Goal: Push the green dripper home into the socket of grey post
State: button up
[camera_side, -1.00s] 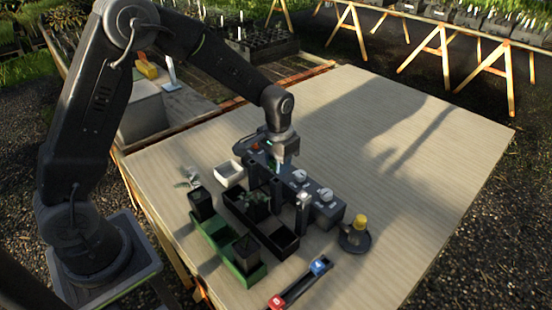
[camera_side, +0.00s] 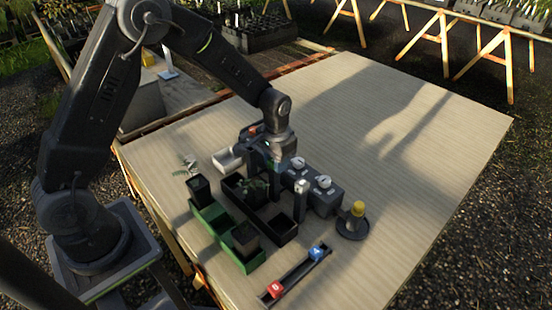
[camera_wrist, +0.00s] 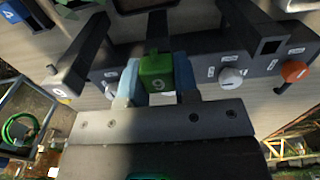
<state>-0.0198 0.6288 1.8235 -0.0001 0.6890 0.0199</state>
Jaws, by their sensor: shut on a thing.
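The dripper appears at the post's top end, but the contact and any depth in the socket are hidden. In the side view my gripper (camera_side: 274,164) is low over the row of posts, and the dripper is too small to tell.
A post with a white top (camera_side: 301,187) stands to the right, close by. Another post with a square opening (camera_wrist: 270,46) is right in the wrist view. A grey box with white knobs (camera_side: 315,192), a dark planter (camera_side: 284,236) and a white tray (camera_side: 226,160) crowd the gripper. The table's far right is clear.

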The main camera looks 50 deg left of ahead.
jog(key=shift+f, duration=0.2)
dwell(0.6)
jog(key=o, duration=1)
jog(key=shift+c, duration=0.2)
notch_tip(320, 180, up, 14)
jog(key=s+r+t, duration=0.3)
jog(key=s+r, duration=0.6)
jog(key=s, duration=0.3)
jog(key=s+t, duration=0.2)
jog(key=s, duration=0.9)
jog(key=shift+s+d+r+t, duration=0.2)
jog(key=shift+d+r+t, duration=0.1)
jog(key=shift+d, duration=0.15)
